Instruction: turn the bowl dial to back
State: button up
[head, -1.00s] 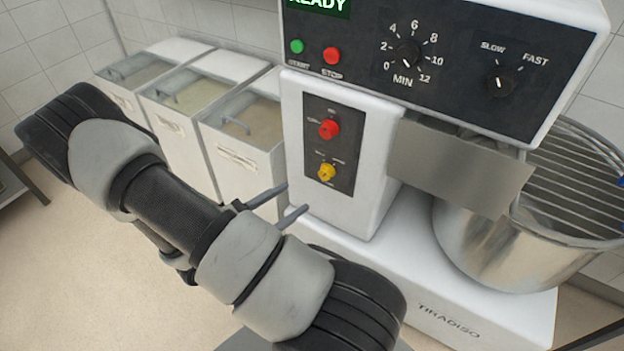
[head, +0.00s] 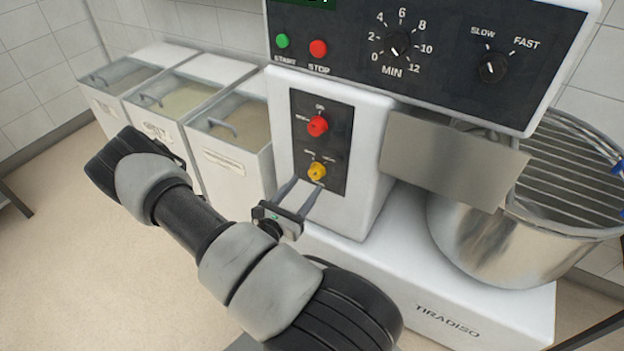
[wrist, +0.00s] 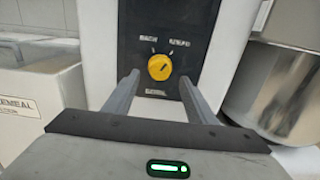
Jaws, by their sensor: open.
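The bowl dial (head: 317,171) is a yellow knob, low on a dark panel on the white mixer's column. In the wrist view the yellow dial (wrist: 160,67) sits below two labels, the left one looking like "BACK". Its dark mark appears to lean to the upper right, toward the right label. My gripper (head: 302,187) is open and empty, just below and in front of the dial. In the wrist view the fingers (wrist: 160,80) stand either side of the dial's lower part, apparently short of it. Contact is not visible.
A red knob (head: 317,126) sits above the dial on the same panel. The control head (head: 450,55) overhangs the column. A metal guard plate (head: 455,160) and steel bowl (head: 490,235) stand to the right. Lidded bins (head: 230,160) stand close on the left.

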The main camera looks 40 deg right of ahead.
aim_at(314, 176)
jog(key=x, duration=0.5)
jog(key=shift+d+b, duration=0.15)
jog(key=shift+b, duration=0.15)
jog(key=c, duration=0.9)
